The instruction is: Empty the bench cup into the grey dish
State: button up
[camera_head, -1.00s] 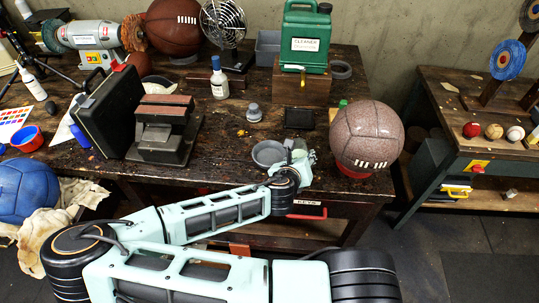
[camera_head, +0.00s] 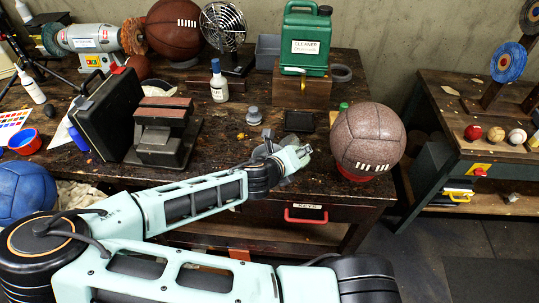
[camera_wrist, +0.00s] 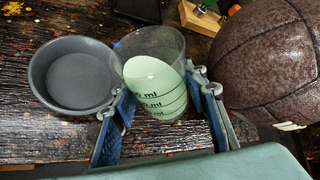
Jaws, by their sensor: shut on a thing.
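The bench cup (camera_wrist: 152,95) is a clear measuring cup with dark graduation marks and a pale green content in its lower part. In the wrist view my gripper (camera_wrist: 165,98) has its blue-padded fingers on both sides of the cup, shut on it. The cup looks close to upright. The grey dish (camera_wrist: 82,98) is a shallow round dish just left of the cup, with a bare inside. In the head view my gripper (camera_head: 296,158) is over the front of the bench, and my wrist hides most of the dish (camera_head: 262,150). The cup is hard to make out there.
A brown leather ball (camera_head: 367,140) on a red stand is close to the right of my gripper. A dark flat tray (camera_head: 299,121) and a small grey weight (camera_head: 254,116) lie behind. A black vise-like block (camera_head: 163,132) stands to the left.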

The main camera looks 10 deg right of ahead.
jog(key=shift+f+n+g+h, duration=0.1)
jog(key=shift+n+g+h, duration=0.4)
jog(key=shift+n+h, duration=0.25)
dwell(0.9)
jog(key=shift+f+n+g+h+b, duration=0.3)
jog(key=shift+f+n+h+b, duration=0.25)
jog(key=shift+b, duration=0.4)
dwell(0.5)
jog(key=shift+w+f+n+g+h+b, duration=0.1)
jog(key=shift+f+n+g+h+b, duration=0.25)
jog(key=shift+b, duration=0.55)
dwell(1.1)
jog(key=shift+a+r+p, duration=0.15)
jog(key=shift+r+p, duration=0.05)
jog(key=shift+p, duration=0.15)
jog(key=shift+w+a+r+n+g+h+p, duration=0.15)
jog(key=shift+w+a+r+n+h+p, duration=0.15)
jog(key=shift+r+p, duration=0.45)
jog(key=shift+w+a+r+n+g+h+p, duration=0.15)
jog(key=shift+w+a+r+h+p, duration=0.15)
jog(key=shift+p, duration=0.75)
jog(key=shift+f+n+p, duration=0.2)
jog(key=shift+n+p, duration=0.1)
dwell(0.4)
